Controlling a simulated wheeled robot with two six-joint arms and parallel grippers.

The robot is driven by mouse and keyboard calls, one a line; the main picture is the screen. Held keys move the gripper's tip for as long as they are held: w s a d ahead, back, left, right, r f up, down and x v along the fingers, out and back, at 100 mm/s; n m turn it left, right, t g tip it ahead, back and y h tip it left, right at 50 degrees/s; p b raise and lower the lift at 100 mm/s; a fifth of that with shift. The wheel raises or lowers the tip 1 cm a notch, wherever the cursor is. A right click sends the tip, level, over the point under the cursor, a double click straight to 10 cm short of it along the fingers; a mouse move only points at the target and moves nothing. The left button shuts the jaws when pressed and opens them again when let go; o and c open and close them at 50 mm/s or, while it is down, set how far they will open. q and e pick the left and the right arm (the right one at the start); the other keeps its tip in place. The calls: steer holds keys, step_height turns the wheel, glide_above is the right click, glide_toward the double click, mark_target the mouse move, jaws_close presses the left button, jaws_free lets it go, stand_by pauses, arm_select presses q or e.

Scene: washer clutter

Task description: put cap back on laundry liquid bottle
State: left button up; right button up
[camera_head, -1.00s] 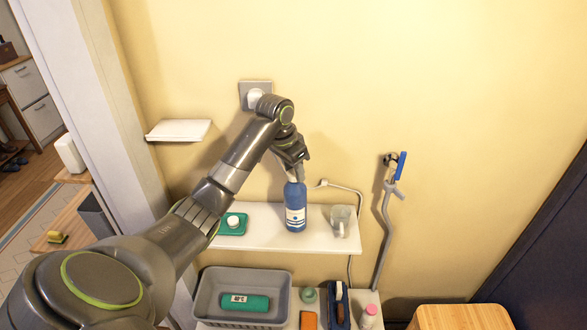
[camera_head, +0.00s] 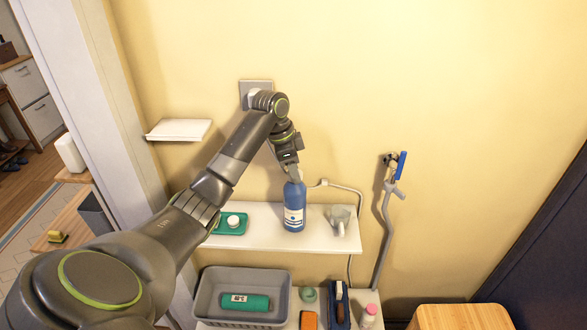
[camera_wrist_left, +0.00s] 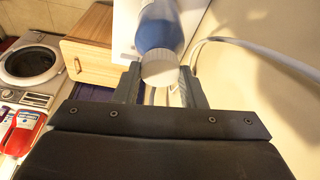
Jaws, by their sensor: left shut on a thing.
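The blue laundry liquid bottle (camera_head: 294,205) with a white label stands upright on the white wall shelf. My left gripper (camera_head: 292,168) is directly above its top, pointing down. In the left wrist view, a round white cap (camera_wrist_left: 160,73) sits between the fingers of my left gripper (camera_wrist_left: 160,84), which are shut on it. The blue bottle (camera_wrist_left: 158,36) is right behind the cap there, and the cap is at its neck. I cannot tell whether the cap is seated on it. My right gripper is not in view.
The shelf (camera_head: 262,243) also holds a green tray (camera_head: 222,230) with a small white round item, and a clear mug (camera_head: 340,219). A grey bin (camera_head: 205,305) and small items are below. A hose (camera_head: 384,235) hangs right. A small white shelf (camera_head: 180,129) is left.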

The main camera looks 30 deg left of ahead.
arm_select(q)
steer(key=m+g, duration=0.1)
steer(key=m, duration=0.3)
steer(key=shift+h, duration=0.3)
steer(key=m+g, duration=0.1)
steer(key=m, duration=0.3)
steer(key=shift+m, duration=0.3)
steer(key=o, duration=1.2)
steer(key=shift+o, duration=0.2)
